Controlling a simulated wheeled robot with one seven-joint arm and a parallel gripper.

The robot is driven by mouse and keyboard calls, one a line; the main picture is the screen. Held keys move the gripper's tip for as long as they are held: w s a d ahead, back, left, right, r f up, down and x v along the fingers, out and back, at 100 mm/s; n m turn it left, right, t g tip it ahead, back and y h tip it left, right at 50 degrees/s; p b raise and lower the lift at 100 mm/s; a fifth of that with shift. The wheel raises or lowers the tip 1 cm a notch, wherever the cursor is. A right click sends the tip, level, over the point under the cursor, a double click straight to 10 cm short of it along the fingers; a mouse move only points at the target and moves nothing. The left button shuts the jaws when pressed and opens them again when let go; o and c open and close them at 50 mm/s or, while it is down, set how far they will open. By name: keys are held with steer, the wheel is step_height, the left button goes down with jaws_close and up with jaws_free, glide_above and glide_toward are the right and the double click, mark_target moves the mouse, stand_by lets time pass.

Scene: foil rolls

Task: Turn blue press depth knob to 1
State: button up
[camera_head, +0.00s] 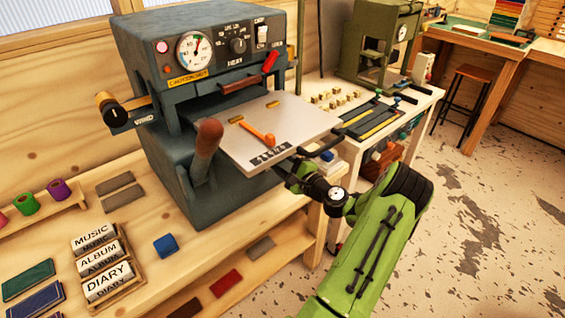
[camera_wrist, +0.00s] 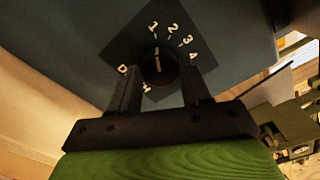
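The blue press (camera_head: 185,100) is a large blue-grey machine on the wooden bench in the head view. Its depth knob (camera_wrist: 160,66) is a round black knob with a white line, on a dark plate in the wrist view. The white line points up in the picture, close to the 1. My gripper (camera_wrist: 160,76) has one finger on each side of the knob, with no clear gap showing. In the head view my gripper (camera_head: 293,176) is at the press's right side, and the knob is hidden.
The press's flat plate (camera_head: 290,115), with an orange tool (camera_head: 257,134) on it, juts out just above my gripper. A second table (camera_head: 425,97) with a green press (camera_head: 375,45) stands behind to the right.

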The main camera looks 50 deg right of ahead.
steer(key=o, duration=0.3)
steer(key=shift+o, duration=0.2)
steer(key=shift+s, duration=0.1)
steer(key=p+v, duration=0.2)
steer(key=v, duration=1.3)
steer(key=shift+s, duration=0.3)
steer(key=shift+s+a, duration=0.1)
